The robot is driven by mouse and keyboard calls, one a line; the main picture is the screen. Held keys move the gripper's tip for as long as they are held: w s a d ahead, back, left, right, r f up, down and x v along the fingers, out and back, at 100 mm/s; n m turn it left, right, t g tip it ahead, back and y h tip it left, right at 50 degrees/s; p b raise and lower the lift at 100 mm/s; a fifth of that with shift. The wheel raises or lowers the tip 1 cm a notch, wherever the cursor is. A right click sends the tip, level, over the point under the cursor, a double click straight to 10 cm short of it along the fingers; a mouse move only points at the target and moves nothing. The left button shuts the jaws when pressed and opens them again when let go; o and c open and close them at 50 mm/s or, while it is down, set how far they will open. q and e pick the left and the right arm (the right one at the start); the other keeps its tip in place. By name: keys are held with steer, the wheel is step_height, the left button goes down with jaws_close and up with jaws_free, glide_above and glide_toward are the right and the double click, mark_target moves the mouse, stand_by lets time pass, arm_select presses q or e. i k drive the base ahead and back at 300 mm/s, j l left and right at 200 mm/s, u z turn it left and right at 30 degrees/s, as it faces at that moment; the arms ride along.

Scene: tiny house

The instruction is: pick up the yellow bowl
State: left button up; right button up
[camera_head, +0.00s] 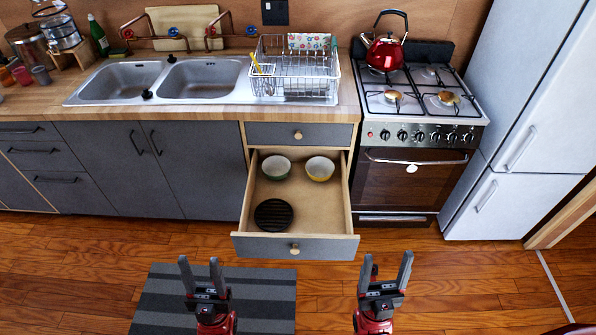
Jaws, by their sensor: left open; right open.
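The yellow bowl (320,169), yellow outside and whitish inside, sits upright in the back right of the open drawer (300,208). A green bowl (276,168) stands to its left in the same drawer. My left gripper (201,276) is open and empty, low in the view over the striped mat, in front of and left of the drawer. My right gripper (386,271) is open and empty, in front of and right of the drawer. Both grippers are well apart from the bowls.
A dark round slatted trivet (273,214) lies at the drawer's front left. The pulled-out drawer front (295,246) juts over the wooden floor. A stove (413,165) stands to the right, with a red kettle (385,53) on top. A striped mat (260,290) lies in front.

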mark_target(318, 169)
steer(key=i+j+u, duration=0.1)
steer(key=i+u, duration=0.25)
steer(key=i, duration=1.2)
